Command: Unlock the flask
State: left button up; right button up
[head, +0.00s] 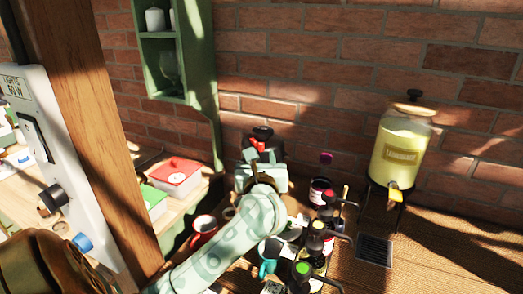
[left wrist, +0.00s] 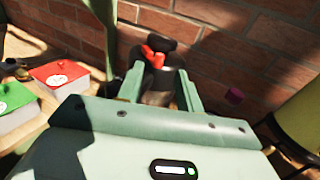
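The flask (head: 263,135) stands near the brick wall, with a dark top and a red part on its front. It also shows in the left wrist view (left wrist: 160,48), where the red part faces my left gripper. My left gripper (head: 262,160) is in front of the flask, its pale green fingers spread apart. In the left wrist view the fingers (left wrist: 160,88) stand on either side of the flask's lower body, and I cannot tell whether they touch it. The gripper hides the flask's lower part in the head view. My right gripper is not in view.
Several bottles with pump tops (head: 318,235) crowd the table right of my left arm. A yellow drink dispenser (head: 402,150) stands further right. A red-lidded box (head: 175,175) is at left, and a red mug (head: 203,228) is beside my arm. A wooden post (head: 90,130) rises at left.

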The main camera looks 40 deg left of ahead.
aim_at(263, 145)
pick_arm(q)
jog(key=x, duration=0.4)
jog(key=shift+a, duration=0.1)
jog(key=shift+w+a, duration=0.25)
jog(key=shift+w, duration=0.1)
jog(key=shift+c, duration=0.6)
grip_shut()
jog(key=shift+w+d+n+g+y, duration=0.15)
jog(key=shift+w+n+g+y, duration=0.1)
jog(key=shift+n+g+y, duration=0.3)
jog(key=shift+w+d+n+g+y, duration=0.1)
jog(key=shift+w+n+g+y, duration=0.1)
jog(key=shift+n+g+y, duration=0.35)
jog(key=shift+w+d+n+g+y, duration=0.1)
jog(key=shift+w+n+g+y, duration=0.1)
jog(key=shift+n+g+y, duration=0.3)
